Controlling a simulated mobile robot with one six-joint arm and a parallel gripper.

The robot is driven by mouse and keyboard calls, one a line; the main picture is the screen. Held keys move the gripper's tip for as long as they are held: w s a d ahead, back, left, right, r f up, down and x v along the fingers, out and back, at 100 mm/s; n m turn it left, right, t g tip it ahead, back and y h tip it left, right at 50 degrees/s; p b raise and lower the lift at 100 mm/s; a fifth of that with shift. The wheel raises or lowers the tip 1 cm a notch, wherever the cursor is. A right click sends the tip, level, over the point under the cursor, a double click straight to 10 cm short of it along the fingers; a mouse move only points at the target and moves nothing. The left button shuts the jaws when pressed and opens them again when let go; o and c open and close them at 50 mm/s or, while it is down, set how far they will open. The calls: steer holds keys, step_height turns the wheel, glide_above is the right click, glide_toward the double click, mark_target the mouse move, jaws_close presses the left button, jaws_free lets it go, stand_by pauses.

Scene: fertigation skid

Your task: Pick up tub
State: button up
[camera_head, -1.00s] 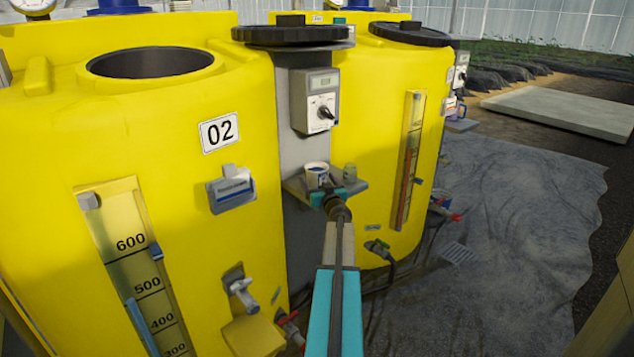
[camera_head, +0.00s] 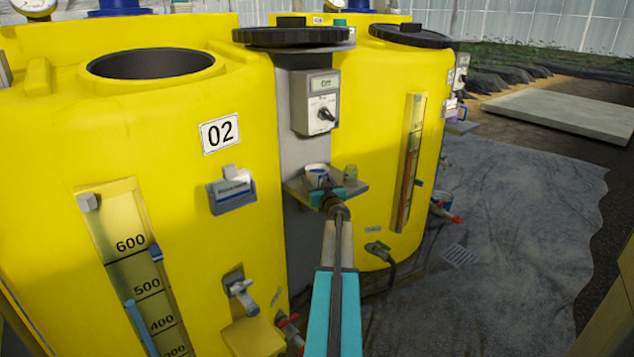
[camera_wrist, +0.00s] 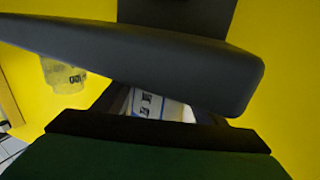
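The tub (camera_head: 317,176), small and white with blue on it, stands on a small grey shelf (camera_head: 358,189) between the two yellow tanks. My gripper (camera_head: 328,197) is at the shelf's front edge, just in front of the tub, with its teal jaw parts spread apart. In the wrist view, part of the tub (camera_wrist: 150,104) with dark lettering shows in the gap between the dark fingers, so the gripper looks open. The rest of the tub is hidden there by a dark bar, which seems to be the shelf. I cannot tell whether the fingers touch the tub.
A small yellowish cup (camera_head: 350,172) stands right of the tub; it also shows in the wrist view (camera_wrist: 62,75). A control box (camera_head: 318,103) is above the shelf. The yellow tanks (camera_head: 110,140) close in on both sides. Open floor (camera_head: 520,230) lies to the right.

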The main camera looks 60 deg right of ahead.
mark_target(314, 167)
steer(key=c, duration=0.7)
steer(key=shift+r, duration=0.1)
steer(key=shift+r+p, duration=0.55)
steer(key=shift+r, duration=0.25)
steer(key=shift+r+p, duration=0.5)
steer(key=shift+r, duration=0.4)
steer(key=s+a+p, duration=0.1)
steer(key=s+a, duration=0.2)
steer(key=s, duration=0.4)
steer(key=s+a+r+p, duration=0.1)
steer(key=s+a+p, duration=0.1)
steer(key=s, duration=0.5)
steer(key=shift+s+a+r, duration=0.2)
steer(key=shift+s+a, duration=0.1)
steer(key=shift+a, duration=0.5)
